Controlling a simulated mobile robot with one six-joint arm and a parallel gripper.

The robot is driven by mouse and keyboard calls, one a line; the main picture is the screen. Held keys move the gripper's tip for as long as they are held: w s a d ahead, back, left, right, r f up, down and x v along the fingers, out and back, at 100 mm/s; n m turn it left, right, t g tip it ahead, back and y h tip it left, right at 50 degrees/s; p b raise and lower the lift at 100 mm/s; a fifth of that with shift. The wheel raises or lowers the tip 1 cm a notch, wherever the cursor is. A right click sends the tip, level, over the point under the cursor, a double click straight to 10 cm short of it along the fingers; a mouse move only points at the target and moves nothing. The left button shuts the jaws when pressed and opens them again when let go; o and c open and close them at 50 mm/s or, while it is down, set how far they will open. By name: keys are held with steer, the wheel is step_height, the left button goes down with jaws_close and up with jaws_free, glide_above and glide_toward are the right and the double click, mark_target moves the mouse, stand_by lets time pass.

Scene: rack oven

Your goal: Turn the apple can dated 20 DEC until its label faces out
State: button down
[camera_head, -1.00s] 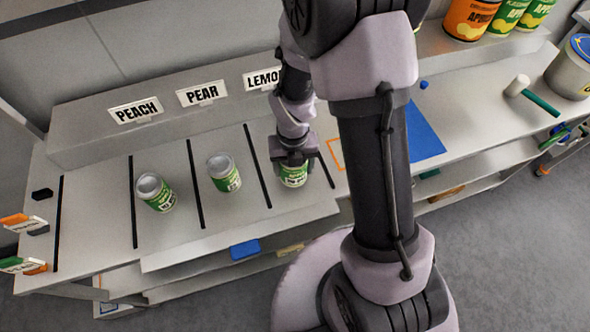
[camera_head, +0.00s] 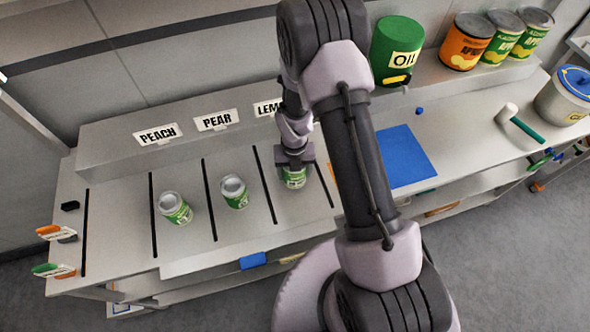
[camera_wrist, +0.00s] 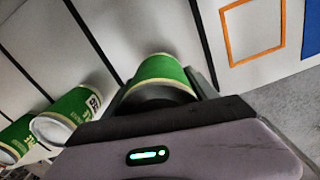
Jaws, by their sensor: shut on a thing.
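My gripper (camera_head: 295,166) is shut on a green-labelled can (camera_head: 294,180) in the right-hand lane, in front of the sign that reads LEMO, partly hidden. The held can also shows between the jaws in the wrist view (camera_wrist: 163,69). It stands about upright, at or close to the counter surface; its date cannot be read. Two more green-labelled cans stand in the lanes to the left: a middle can (camera_head: 235,192) and a left can (camera_head: 175,208). Their tops are silver and their small print is too small to read.
Black divider strips (camera_head: 209,200) separate the lanes. Signs PEACH (camera_head: 157,134) and PEAR (camera_head: 217,120) stand on the ledge behind. A blue mat (camera_head: 405,157), a green OIL can (camera_head: 397,48) and an orange can (camera_head: 467,41) are at right. The leftmost lanes hold no cans.

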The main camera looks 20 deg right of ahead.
steer(key=shift+w, duration=0.2)
steer(key=shift+f, duration=0.15)
steer(key=shift+f+b, duration=2.05)
steer(key=shift+f, duration=0.35)
steer(key=shift+c, duration=0.9)
jaws_free()
step_height(320, 180, up, 9)
steer(key=p, duration=0.8)
steer(key=shift+s+r, duration=0.1)
steer(key=shift+r, duration=0.1)
steer(key=shift+f, duration=0.15)
